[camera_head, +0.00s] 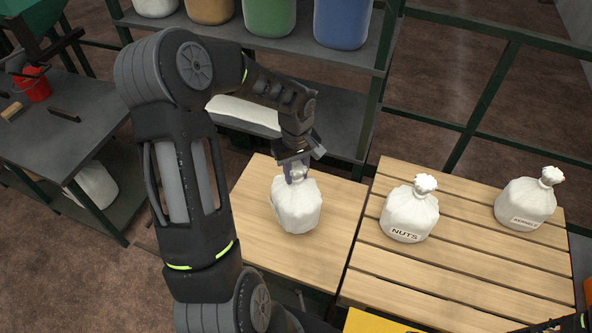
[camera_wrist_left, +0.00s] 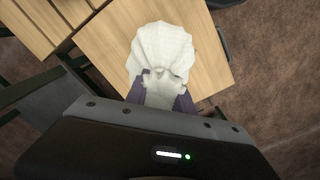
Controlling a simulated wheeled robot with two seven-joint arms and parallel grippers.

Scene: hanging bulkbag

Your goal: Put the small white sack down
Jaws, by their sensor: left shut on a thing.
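The small white sack (camera_head: 297,207) is upright over the plain wooden tabletop (camera_head: 262,183), in the middle of the head view. My left gripper (camera_head: 295,173) comes down from above and is shut on the sack's tied neck. I cannot tell whether its base touches the wood. The left wrist view shows the sack (camera_wrist_left: 163,50) close up, with the fingertips partly hidden by it. A dark part of my right arm shows at the lower right corner of the head view; its fingers cannot be made out.
A slatted wooden table (camera_head: 465,215) adjoins on the right. It holds a white sack marked NUTS (camera_head: 409,213) and another labelled white sack (camera_head: 525,204). A shelf with blue (camera_head: 342,22) and green (camera_head: 269,17) containers stands behind. A grey workbench (camera_head: 60,130) is at left.

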